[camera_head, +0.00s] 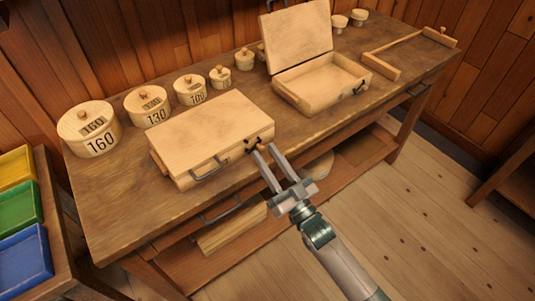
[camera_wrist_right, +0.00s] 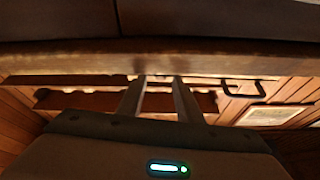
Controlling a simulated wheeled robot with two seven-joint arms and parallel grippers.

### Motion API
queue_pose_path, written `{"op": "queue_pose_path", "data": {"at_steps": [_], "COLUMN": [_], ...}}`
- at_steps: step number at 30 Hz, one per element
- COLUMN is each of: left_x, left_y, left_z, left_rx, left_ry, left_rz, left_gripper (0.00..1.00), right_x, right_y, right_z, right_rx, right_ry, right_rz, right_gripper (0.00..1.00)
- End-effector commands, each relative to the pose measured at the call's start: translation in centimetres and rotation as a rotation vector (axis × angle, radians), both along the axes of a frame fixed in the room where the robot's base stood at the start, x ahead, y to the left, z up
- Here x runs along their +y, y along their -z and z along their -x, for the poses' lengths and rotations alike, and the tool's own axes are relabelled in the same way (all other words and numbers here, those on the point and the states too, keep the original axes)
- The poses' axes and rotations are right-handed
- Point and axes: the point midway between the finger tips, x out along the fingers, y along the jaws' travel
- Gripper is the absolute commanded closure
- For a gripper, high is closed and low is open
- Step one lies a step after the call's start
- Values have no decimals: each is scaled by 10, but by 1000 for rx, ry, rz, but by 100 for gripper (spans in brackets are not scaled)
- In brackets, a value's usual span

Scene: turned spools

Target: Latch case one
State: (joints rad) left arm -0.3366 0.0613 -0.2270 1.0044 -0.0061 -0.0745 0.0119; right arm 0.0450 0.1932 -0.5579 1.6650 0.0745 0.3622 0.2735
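A closed pale wooden case (camera_head: 212,130) lies on the workbench with its lid down. It has a dark handle (camera_head: 209,170) on its front and a small dark latch (camera_head: 252,143) near its right front corner. I cannot tell whether the latch is fastened. My right gripper (camera_head: 266,149) reaches in from the lower right, its two fingers apart and their tips beside the latch. I cannot tell whether they touch it. The fingers also show apart in the right wrist view (camera_wrist_right: 159,80), with nothing visible held between them. My left gripper is not in view.
A second case (camera_head: 315,84) stands open behind, to the right. Several round numbered wooden boxes (camera_head: 91,129) line the back of the workbench (camera_head: 115,210). A wooden frame with a thin bar (camera_head: 382,68) lies at the far right. Coloured bins (camera_head: 22,262) stand at the left.

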Motion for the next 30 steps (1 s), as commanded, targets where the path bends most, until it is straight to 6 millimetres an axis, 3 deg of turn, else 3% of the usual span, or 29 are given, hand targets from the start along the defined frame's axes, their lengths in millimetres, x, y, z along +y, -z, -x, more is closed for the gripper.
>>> {"op": "queue_pose_path", "data": {"at_steps": [11,15,30], "left_x": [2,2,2], "left_y": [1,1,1], "left_z": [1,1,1], "left_rx": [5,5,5], "left_ry": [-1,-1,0], "left_rz": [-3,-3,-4], "left_gripper": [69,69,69], "right_x": [2,2,2], "right_y": [-1,-1,-3], "right_z": [-3,-3,-3], "right_rx": [0,0,-36], "right_ry": [0,0,-1], "right_rz": [0,0,45], "right_gripper": [68,100,100]}}
